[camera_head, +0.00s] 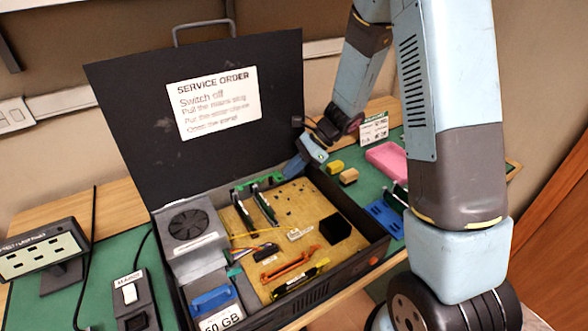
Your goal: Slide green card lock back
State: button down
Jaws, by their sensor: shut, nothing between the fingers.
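An open black case (360,222) holds a tan board (290,220). A green card lock (270,179) shows as a small green piece at the back of the board, above the upright dark cards (264,205). My gripper (291,171) reaches down over the case's back right edge, with its tips just right of the green piece. It is shut with nothing between its fingers. I cannot tell whether the tips touch the green piece. The lock's exact position along its track is too small to read.
The raised lid bears a service order sheet (213,102). Inside are a fan (188,224), an orange lever (290,264), and a blue-handled drive (212,299). A switch box (134,298) stands left. A yellow block (335,167), pink box (387,160) and blue tray (384,217) lie right.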

aim_at(260, 182)
jog(key=shift+s+a, duration=0.4)
jog(key=shift+a, duration=0.3)
jog(key=shift+s+a, duration=0.35)
jog(key=shift+a, duration=0.3)
